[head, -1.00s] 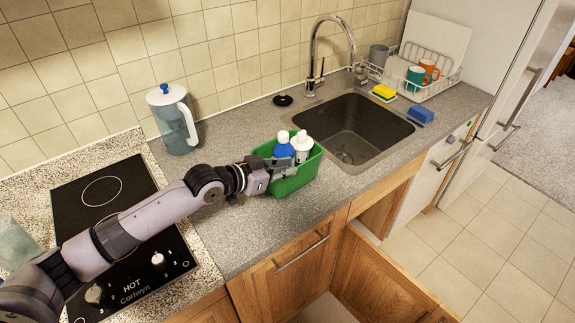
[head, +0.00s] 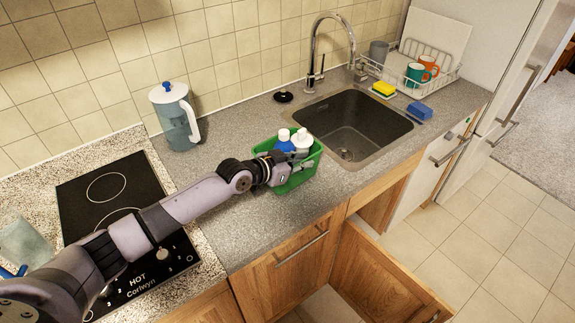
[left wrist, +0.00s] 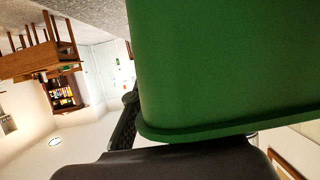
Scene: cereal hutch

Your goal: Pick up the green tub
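The green tub (head: 313,163) stands on the worktop left of the sink in the head view. It holds a blue bottle with a white cap (head: 284,143) and a white bottle (head: 302,141). My left gripper (head: 290,164) is at the tub's near left side, with finger parts across its rim and side. In the left wrist view the tub's green wall and rim (left wrist: 225,70) fill the upper right, very close. Dark finger parts show beside and behind the rim. Whether the fingers are closed on the wall is hidden. My right gripper is not in view.
The sink (head: 352,126) with its tap (head: 318,55) lies right of the tub. A lidded jug (head: 175,118) stands behind left, the hob (head: 110,190) at left. A dish rack (head: 440,83) is far right. A cupboard door (head: 385,280) hangs open below.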

